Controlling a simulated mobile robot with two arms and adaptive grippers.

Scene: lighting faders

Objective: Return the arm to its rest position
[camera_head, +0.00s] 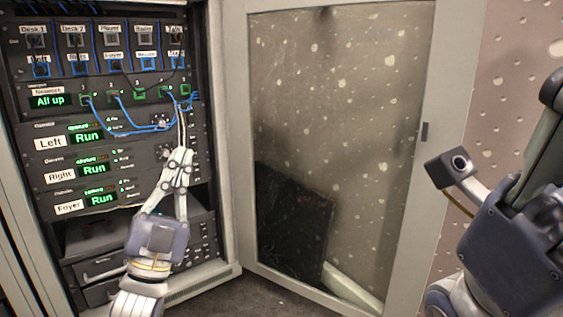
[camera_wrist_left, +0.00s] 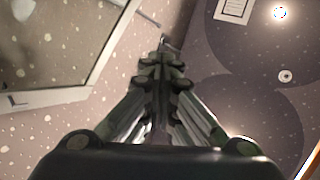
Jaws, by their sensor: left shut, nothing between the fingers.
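My left gripper (camera_head: 181,152) is in front of the equipment rack in the head view, fingers pointing up and closed together with nothing between them. Its fingertips overlap the rack face beside the "Left" unit; I cannot tell how far off they are. In the left wrist view the closed fingers (camera_wrist_left: 163,50) point toward the ceiling, with no object at them. My right arm stands at the right edge of the head view. Its gripper (camera_head: 550,110) is partly cut off, so I cannot see whether its fingers are apart.
The equipment rack (camera_head: 62,128) has blue patch cables (camera_head: 130,128) looping close to my left fingertips. Its displays read "All up" and "Run". An open cabinet door (camera_head: 340,110) with a glass-like panel stands between my arms. A speckled wall (camera_head: 505,75) is behind my right arm.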

